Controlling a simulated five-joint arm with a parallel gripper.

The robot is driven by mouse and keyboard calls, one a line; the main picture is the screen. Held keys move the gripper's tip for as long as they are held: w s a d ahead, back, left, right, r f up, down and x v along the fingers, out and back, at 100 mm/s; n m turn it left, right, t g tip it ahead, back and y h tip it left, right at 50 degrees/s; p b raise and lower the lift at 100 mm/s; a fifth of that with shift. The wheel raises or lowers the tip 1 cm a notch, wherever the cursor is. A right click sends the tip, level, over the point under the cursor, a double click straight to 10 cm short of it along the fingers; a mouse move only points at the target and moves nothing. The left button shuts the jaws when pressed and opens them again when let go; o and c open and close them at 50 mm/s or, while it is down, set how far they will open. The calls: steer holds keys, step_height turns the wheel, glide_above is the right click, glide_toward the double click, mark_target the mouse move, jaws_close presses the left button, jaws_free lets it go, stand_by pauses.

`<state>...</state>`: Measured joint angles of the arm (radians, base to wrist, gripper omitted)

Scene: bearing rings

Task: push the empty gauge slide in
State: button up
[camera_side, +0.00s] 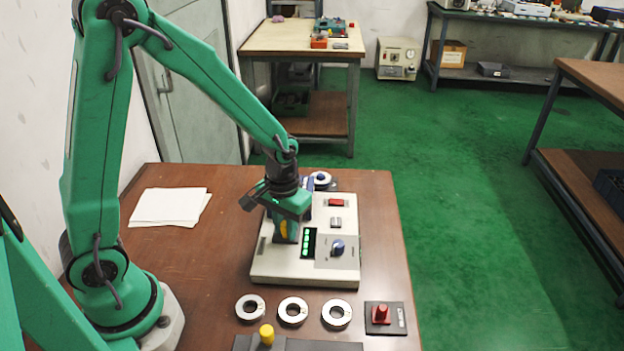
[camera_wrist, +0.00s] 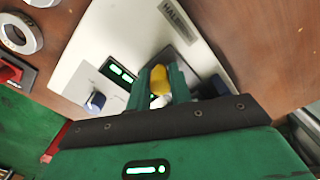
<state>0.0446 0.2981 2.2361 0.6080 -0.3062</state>
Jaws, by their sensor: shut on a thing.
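The gauge (camera_side: 345,262) is a pale box with a lit green display (camera_side: 309,243), a blue knob (camera_side: 338,247) and a red switch (camera_side: 336,202). My gripper (camera_side: 285,232) is over its left part, pointing down, with its jaws shut on a yellow knob (camera_side: 284,228). In the wrist view the yellow knob (camera_wrist: 160,80) shows between my green fingers (camera_wrist: 161,88), above the pale gauge top (camera_wrist: 130,35). The slide's body under the knob is mostly hidden by my gripper, so I cannot tell how far in it is.
Three metal rings (camera_side: 293,312) lie in a row in front of the gauge. A dark block with another yellow knob (camera_side: 267,334) is at the front edge. A dark plate with a red knob (camera_side: 381,313) is at front right. White papers (camera_side: 168,206) lie left.

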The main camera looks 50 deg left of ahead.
steer(key=shift+w+a+r, duration=0.1)
steer(key=shift+w+a, duration=0.75)
steer(key=shift+w, duration=0.1)
steer(key=shift+w+a, duration=0.1)
steer(key=shift+w, duration=0.05)
steer(key=shift+o, duration=0.4)
steer(key=shift+a, duration=0.1)
steer(key=o, duration=0.6)
step_height(320, 180, up, 7)
stand_by(0.9)
